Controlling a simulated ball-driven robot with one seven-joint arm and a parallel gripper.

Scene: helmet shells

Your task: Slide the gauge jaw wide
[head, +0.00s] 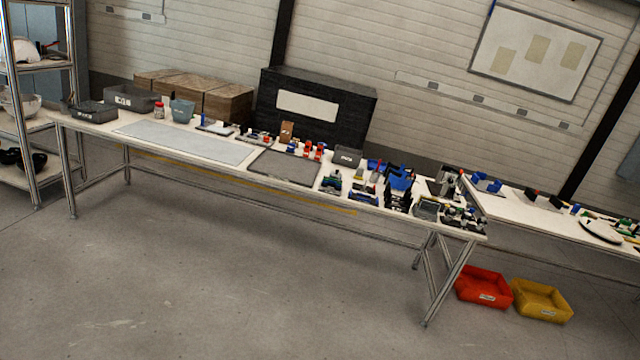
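A long white workbench (225,178) crosses the view at some distance, with many small tools and fixtures along its top. The gauge with its jaw is too small to pick out for sure. The items crowded at the bench's right end include a grey-and-black device (443,183), a black upright rack (398,197) and blue bins (397,178). How wide any jaw stands cannot be told from here. My gripper does not show in this view.
Open concrete floor (220,270) lies in front of the bench. A shelf rack (33,120) stands at the left. A red tray (484,286) and a yellow tray (542,299) sit on the floor at right, near a second bench (535,216). A dark crate (345,130) stands behind.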

